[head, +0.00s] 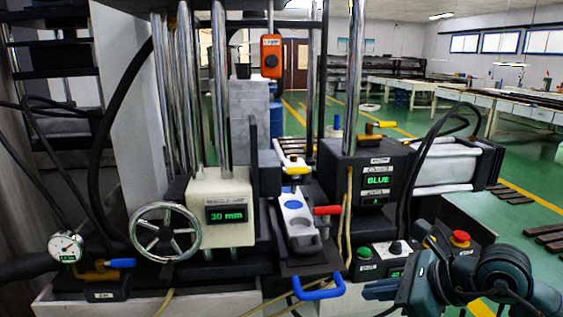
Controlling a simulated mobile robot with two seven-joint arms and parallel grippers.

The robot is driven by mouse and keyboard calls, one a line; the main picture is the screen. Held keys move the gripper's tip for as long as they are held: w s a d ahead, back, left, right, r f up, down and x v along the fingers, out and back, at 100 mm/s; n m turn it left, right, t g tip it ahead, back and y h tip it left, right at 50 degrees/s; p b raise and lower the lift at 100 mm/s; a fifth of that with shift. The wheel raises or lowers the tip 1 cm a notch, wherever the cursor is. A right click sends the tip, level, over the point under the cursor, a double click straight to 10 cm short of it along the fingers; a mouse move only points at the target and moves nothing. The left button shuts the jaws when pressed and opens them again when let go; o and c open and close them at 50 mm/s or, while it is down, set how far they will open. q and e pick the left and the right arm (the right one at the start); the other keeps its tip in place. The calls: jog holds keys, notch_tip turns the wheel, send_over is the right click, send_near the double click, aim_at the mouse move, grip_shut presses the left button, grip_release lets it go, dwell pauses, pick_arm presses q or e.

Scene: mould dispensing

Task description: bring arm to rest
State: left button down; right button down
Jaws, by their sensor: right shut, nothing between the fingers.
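My right arm (500,275) is folded in the lower right corner, dark teal and black. Its gripper (378,290) points left, shut and empty, low in front of the machine's control box. It appears apart from the box, though the arm hides part of the box's right side. My left arm and left gripper are not in view.
The moulding machine fills the middle, with a handwheel (166,232), a "30 mm" display (227,215), a mould with a blue oval (296,217), a blue handle (319,289) and a "BLUE" display (378,181). A red button (460,238) is beside my arm. Green floor (530,160) is open behind.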

jog(key=s+a+r+m+t+y+p, duration=0.4)
jog(key=a+m+y, duration=0.45)
jog(key=m, duration=0.45)
jog(key=s+d+f+m+t+h+p, duration=0.1)
jog(key=d+f+m+t+h+p, duration=0.25)
jog(key=m, duration=0.75)
jog(key=d+f+m+t+h, duration=0.35)
jog(key=m+h, duration=0.25)
jog(key=m, duration=0.5)
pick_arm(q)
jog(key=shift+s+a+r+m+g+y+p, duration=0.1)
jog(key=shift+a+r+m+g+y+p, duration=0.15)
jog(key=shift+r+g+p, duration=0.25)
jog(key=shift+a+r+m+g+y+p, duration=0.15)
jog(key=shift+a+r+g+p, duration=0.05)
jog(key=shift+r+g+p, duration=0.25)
pick_arm(e)
jog(key=s+f+m+g+h, duration=0.4)
jog(key=s+f+m+g, duration=0.2)
jog(key=s+f+m, duration=0.4)
notch_tip(320, 180, down, 4)
jog(key=shift+s+a+f+g, duration=0.15)
jog(key=shift+s+a+g, duration=0.2)
jog(key=shift+s, duration=0.35)
